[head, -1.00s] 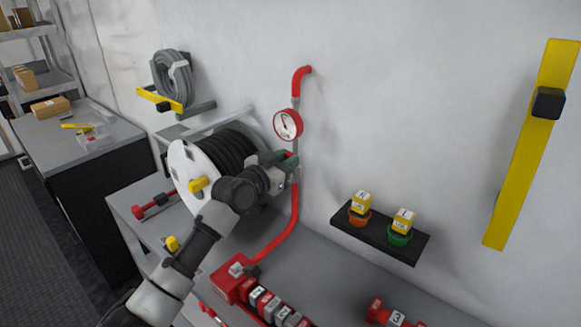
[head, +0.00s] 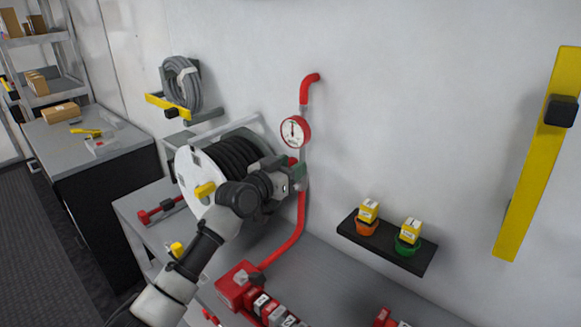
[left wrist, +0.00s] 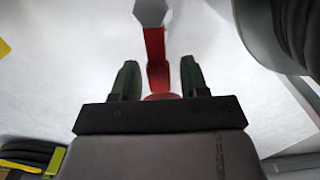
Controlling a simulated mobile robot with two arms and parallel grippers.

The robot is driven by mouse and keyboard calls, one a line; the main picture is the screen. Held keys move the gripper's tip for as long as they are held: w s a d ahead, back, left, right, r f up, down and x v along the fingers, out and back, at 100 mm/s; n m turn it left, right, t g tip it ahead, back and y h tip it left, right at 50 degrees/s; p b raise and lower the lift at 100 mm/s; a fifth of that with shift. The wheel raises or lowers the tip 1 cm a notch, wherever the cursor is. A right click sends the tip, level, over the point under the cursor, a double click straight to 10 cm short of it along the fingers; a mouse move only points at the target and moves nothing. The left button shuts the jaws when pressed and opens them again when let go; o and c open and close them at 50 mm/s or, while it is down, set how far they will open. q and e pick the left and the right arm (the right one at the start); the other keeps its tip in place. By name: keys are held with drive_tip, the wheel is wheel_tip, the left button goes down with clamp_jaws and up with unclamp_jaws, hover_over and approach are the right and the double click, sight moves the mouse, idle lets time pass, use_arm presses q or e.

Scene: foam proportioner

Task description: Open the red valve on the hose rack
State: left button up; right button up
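The hose rack's reel (head: 190,180) stands on the bench with black hose wound on it. A red pipe (head: 301,215) runs up the wall beside it, past a round gauge (head: 295,132). A red part (head: 292,160), seemingly the valve, shows just above my left gripper (head: 298,173), which mostly hides it. In the left wrist view my left gripper (left wrist: 160,78) has its green fingers apart. The red pipe (left wrist: 155,45) shows beyond them, and a rounded red part (left wrist: 161,96) sits low between them. I cannot tell whether the fingers touch it. My right gripper is not in view.
A red block with several numbered pieces (head: 240,285) sits at the bench front. A black wall shelf (head: 385,246) holds two yellow boxes on orange and green bases. A coiled grey hose (head: 180,85) hangs behind. My left arm crosses in front of the reel.

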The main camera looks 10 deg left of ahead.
use_arm(q)
drive_tip(key=shift+s, duration=0.1)
drive_tip(key=b+v, duration=0.2)
drive_tip(key=v, duration=0.8)
drive_tip(key=shift+s+a, duration=0.25)
